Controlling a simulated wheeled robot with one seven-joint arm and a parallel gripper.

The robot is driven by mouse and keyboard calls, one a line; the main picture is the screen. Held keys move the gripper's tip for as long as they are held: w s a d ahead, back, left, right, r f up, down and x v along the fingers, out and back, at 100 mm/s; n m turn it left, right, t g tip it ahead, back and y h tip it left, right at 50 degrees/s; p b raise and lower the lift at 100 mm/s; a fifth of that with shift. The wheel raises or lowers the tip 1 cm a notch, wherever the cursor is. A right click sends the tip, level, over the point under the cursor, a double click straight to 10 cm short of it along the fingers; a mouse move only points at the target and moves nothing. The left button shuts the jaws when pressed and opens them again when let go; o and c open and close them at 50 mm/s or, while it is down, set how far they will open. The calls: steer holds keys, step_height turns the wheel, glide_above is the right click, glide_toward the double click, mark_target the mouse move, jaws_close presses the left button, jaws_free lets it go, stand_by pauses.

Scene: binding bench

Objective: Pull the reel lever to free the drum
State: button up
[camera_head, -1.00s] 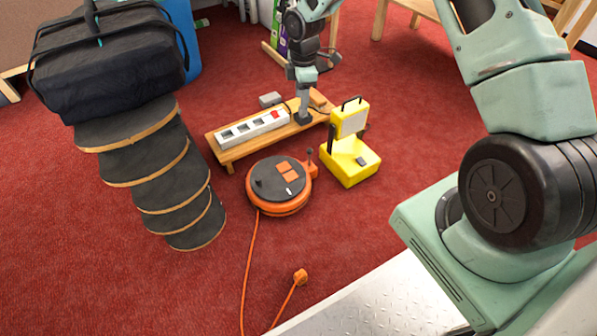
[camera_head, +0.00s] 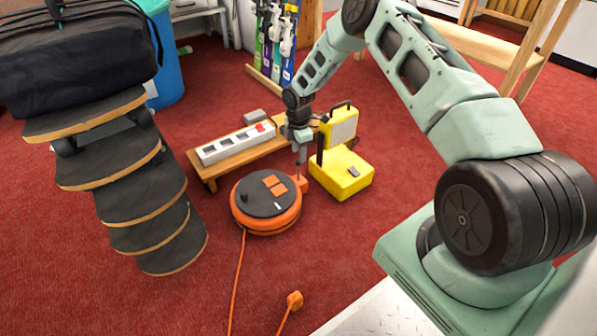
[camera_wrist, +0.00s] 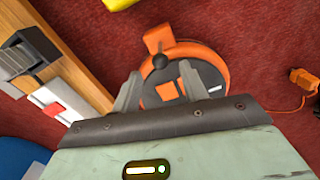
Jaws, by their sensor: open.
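The orange cable reel (camera_head: 266,222) with a dark round top lies on the red carpet, and it also shows in the wrist view (camera_wrist: 213,66). Its lever, with a black knob (camera_wrist: 160,62), rises from an orange block (camera_head: 303,183) at the reel's edge. My gripper (camera_head: 299,158) is just above the lever in the head view. In the wrist view my gripper (camera_wrist: 160,76) is open, with the two fingers apart on either side of the knob's line. I cannot tell whether the fingers touch the lever.
A low wooden bench with a white power strip (camera_head: 237,144) stands behind the reel. A yellow work lamp (camera_head: 342,178) is close on the right. An orange cable and plug (camera_head: 294,299) lie in front on open carpet.

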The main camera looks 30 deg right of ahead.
mark_target(299, 165)
step_height(299, 165, down, 7)
steer(key=b, duration=0.3)
jaws_close()
